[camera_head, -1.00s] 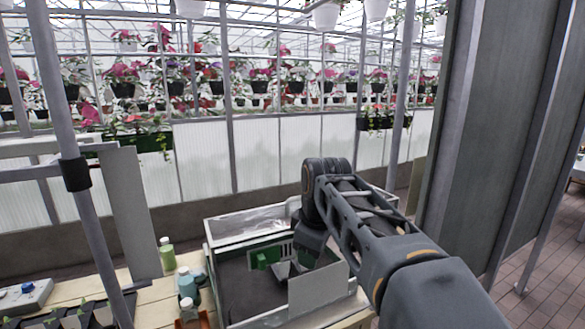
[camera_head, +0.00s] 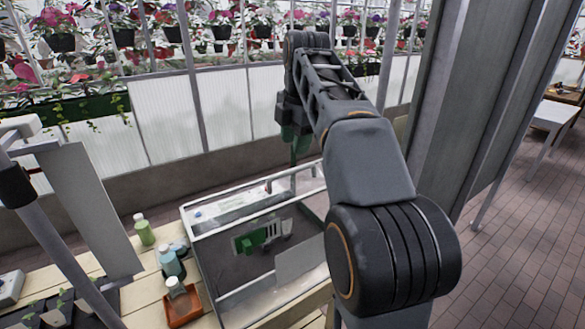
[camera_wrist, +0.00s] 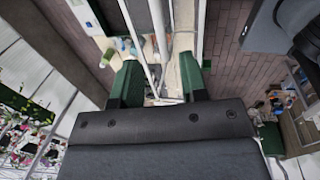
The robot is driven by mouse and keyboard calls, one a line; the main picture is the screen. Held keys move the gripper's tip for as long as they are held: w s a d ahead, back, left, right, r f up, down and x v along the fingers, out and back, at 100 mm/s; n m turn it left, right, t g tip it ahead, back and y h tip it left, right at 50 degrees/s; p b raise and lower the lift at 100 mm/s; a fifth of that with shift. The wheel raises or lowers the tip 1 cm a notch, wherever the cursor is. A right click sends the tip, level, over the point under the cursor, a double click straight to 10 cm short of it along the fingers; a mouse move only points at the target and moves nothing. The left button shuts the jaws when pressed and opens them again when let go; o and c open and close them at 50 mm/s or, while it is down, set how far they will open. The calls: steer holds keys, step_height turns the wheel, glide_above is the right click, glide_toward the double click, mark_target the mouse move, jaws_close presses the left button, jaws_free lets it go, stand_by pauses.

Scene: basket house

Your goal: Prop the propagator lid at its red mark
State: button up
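The propagator is a pale-framed box (camera_head: 207,270) at the front edge of the wooden bench, with a dark interior. Its lid appears as a clear panel in a thin pale frame (camera_head: 232,221); I cannot tell whether it is raised. I cannot make out the red mark for sure. My gripper (camera_head: 298,152) points down at the box's far right edge. In the wrist view its green fingers (camera_wrist: 158,80) are apart, with pale frame bars beyond or between them; contact is unclear.
Several small bottles (camera_head: 170,262) and an orange tray (camera_head: 184,306) stand left of the box. A grey upright panel (camera_head: 90,210) and a pole are further left. A large grey frame (camera_head: 455,110) rises on the right. Paved floor (camera_head: 510,240) is open beyond it.

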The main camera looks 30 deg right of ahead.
mark_target(292, 170)
steer(key=f, duration=0.3)
steer(key=w+f, duration=0.1)
steer(key=f, duration=0.3)
steer(key=shift+w+a+f, duration=0.1)
steer(key=shift+w+f, duration=0.1)
jaws_close()
stand_by(0.4)
